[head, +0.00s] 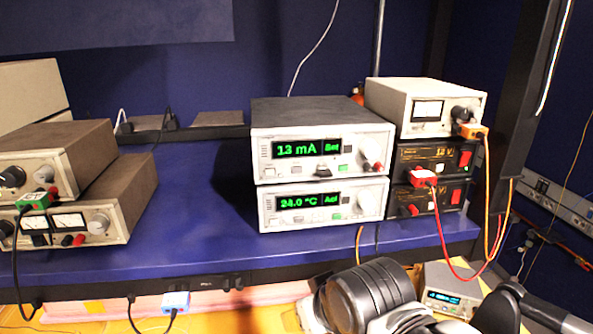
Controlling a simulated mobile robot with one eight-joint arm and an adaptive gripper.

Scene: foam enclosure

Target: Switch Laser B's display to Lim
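Two pale instruments stand stacked on the blue shelf. The upper instrument (322,141) has a green-lit display (308,147) reading "13 mA" and "Set", with small buttons and a knob (367,164) to its right. The lower instrument (322,205) has a display (310,201) reading "24.0 °C" and "Act", with a knob (365,201) at its right. I cannot read a label telling which one is Laser B. Parts of my arm show at the bottom right, well below the instruments. I cannot make out any gripper fingers.
Right of the pair, a pale meter box (427,105) sits on two black 12 V supplies (432,160), with red and orange cables hanging down. Brown meter units (75,185) stand left. The blue shelf (195,215) between is clear. A small lit box (449,290) sits below.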

